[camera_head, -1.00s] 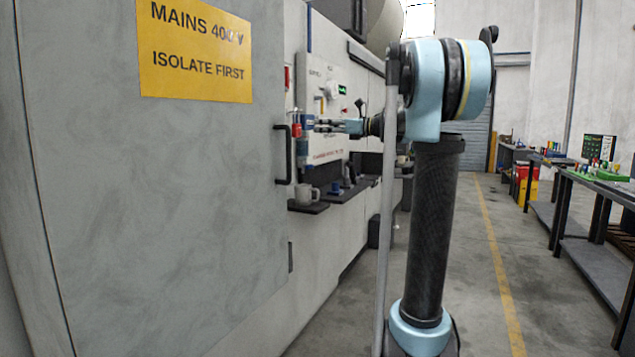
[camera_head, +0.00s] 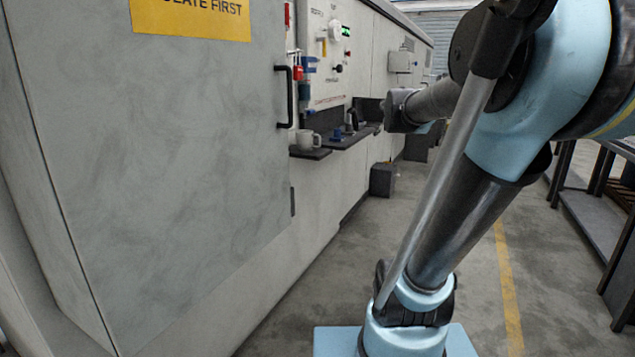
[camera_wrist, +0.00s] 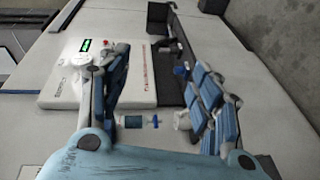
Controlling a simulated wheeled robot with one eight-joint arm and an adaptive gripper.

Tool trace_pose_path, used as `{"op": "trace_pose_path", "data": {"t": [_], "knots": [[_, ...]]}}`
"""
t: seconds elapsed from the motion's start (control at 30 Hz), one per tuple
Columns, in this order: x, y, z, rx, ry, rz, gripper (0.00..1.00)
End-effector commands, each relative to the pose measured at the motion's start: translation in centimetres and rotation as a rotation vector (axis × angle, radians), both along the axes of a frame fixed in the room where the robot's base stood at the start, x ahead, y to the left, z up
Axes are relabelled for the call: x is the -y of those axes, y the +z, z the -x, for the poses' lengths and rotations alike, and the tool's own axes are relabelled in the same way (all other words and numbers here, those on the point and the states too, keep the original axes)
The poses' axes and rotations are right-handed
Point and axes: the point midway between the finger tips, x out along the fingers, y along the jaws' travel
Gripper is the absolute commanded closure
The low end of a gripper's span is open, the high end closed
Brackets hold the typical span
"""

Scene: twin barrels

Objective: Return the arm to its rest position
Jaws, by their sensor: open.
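My arm (camera_head: 480,220) stands in the right half of the head view, its upper column leaning to the right. Its dark forearm (camera_head: 430,102) points left toward the machine wall. My gripper is not clearly seen in the head view. In the wrist view my gripper (camera_wrist: 158,60) has its two blue and grey fingers spread wide apart. Nothing is held between them. Beyond the fingers, the wrist view shows the white control panel (camera_wrist: 75,85) with its green display, and a dark shelf.
A grey cabinet (camera_head: 170,180) with a black handle (camera_head: 284,96) fills the left. A white mug (camera_head: 308,139) and a blue item (camera_head: 337,134) sit on dark ledges below the panel. A dark box (camera_head: 382,180) stands on the floor. A bench (camera_head: 590,215) is at right.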

Motion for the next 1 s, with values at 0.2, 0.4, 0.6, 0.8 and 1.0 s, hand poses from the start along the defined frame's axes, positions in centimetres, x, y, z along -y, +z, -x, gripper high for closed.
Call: {"op": "trace_pose_path", "data": {"t": [0.2, 0.4, 0.6, 0.8, 1.0], "knots": [[1.6, -10.8, 7.8, -0.215, -0.232, -0.396, 0.41], [0.7, -20.2, 15.8, -0.418, -0.439, -0.703, 0.41], [-2.0, -28.4, 24.4, -0.633, -0.649, -0.953, 0.41], [-4.8, -33.3, 31.4, -0.812, -0.817, -1.105, 0.41], [-6.0, -34.9, 34.2, -0.887, -0.887, -1.155, 0.41]]}}
